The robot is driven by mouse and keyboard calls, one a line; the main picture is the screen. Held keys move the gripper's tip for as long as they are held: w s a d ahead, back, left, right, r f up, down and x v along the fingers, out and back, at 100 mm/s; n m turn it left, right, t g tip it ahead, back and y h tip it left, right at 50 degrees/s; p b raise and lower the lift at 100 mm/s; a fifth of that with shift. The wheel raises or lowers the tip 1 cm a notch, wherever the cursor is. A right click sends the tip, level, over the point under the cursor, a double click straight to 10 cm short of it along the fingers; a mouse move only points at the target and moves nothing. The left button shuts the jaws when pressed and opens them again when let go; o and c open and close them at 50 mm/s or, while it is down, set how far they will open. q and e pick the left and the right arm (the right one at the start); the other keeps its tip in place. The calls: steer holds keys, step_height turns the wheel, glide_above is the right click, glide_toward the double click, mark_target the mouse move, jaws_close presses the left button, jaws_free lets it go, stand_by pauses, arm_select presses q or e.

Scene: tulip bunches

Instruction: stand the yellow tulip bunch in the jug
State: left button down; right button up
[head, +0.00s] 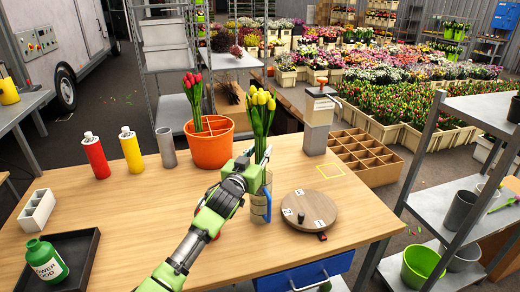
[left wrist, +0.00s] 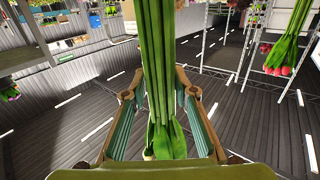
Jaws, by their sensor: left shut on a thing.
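The yellow tulip bunch (head: 261,117) is upright, yellow heads on top and green leaves below. My left gripper (head: 247,172) is shut on it. In the left wrist view its green stems (left wrist: 155,70) run between the two fingers. The jug (head: 261,211), clear with a blue handle, stands on the table just behind and below my gripper, partly covered by it. The bunch is above or at the jug's mouth; the stem ends are hidden, so I cannot tell whether they are inside. My right gripper is not in view.
An orange pot (head: 209,148) with red tulips stands close behind left. A round wooden turntable (head: 309,210) with small items is to the right. A grey-and-beige device (head: 318,122), a red bottle (head: 96,156), a yellow bottle (head: 131,151) and a grey cylinder (head: 166,147) stand farther off. The left-middle table is clear.

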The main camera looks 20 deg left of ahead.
arm_select(q)
steer(key=shift+f+b, duration=1.4)
steer(key=shift+f, duration=1)
steer(key=shift+f+b, duration=0.3)
steer(key=shift+f, duration=0.1)
steer(key=c, duration=1.6)
jaws_free()
steer(key=shift+o, duration=0.2)
steer(key=o, duration=0.6)
steer(key=shift+f, duration=0.15)
steer(key=shift+o, duration=0.2)
